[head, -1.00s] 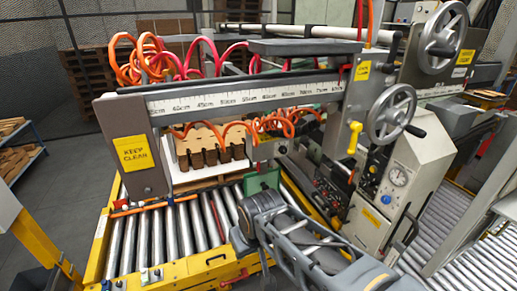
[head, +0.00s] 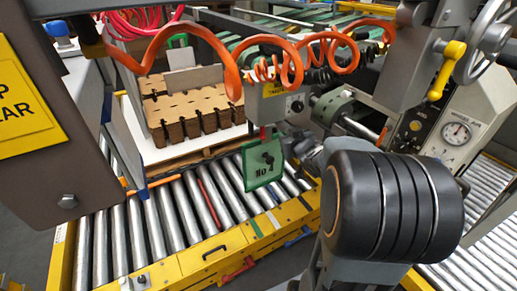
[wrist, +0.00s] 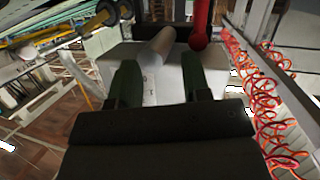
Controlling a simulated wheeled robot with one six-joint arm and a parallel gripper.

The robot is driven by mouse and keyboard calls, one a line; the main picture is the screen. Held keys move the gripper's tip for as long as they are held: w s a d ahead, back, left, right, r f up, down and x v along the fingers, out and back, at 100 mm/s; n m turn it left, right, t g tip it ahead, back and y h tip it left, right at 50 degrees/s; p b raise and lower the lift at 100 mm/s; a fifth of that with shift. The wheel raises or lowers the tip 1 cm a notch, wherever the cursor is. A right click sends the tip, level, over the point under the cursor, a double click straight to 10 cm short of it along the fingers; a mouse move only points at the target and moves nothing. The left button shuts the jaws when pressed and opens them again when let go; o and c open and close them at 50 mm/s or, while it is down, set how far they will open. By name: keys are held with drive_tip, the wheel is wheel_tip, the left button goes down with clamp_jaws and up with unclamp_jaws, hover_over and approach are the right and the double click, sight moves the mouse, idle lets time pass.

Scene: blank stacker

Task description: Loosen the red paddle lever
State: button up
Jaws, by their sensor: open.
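A red bar with a rounded end (wrist: 199,28) shows in the wrist view, just beyond my right fingertip and apart from it; it looks like the paddle lever. A pale box (wrist: 120,62) and a pale cylinder (wrist: 156,62) lie beyond the fingers. My gripper (wrist: 160,80) is open, its two dark green fingers apart with nothing clearly held between them. In the head view my black arm joint hides the gripper. There, a small red piece (head: 263,134) shows under a grey box (head: 274,103), above a green tag (head: 262,160). I cannot tell whether it is the same lever.
Orange coiled hoses (head: 270,62) hang across the head view; red coils (wrist: 262,110) run along the wrist view's right. Below are rollers (head: 150,230) and a yellow rail (head: 200,258) with another red handle (head: 238,269). A yellow lever (head: 446,72) and gauge (head: 457,133) are at right.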

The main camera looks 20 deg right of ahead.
sight(264, 135)
wheel_tip(264, 135, down, 5)
drive_tip(key=n+t+y+b, duration=0.2)
drive_tip(key=n+y+b, duration=0.15)
drive_tip(key=y, duration=0.35)
drive_tip(key=shift+t, duration=0.3)
drive_tip(key=x, duration=0.4)
drive_tip(key=b+x, duration=0.1)
drive_tip(key=x, duration=0.4)
drive_tip(key=a+b+x, duration=0.1)
drive_tip(key=x, duration=0.3)
drive_tip(key=shift+w+a, duration=0.1)
drive_tip(key=shift+w, duration=0.1)
clamp_jaws()
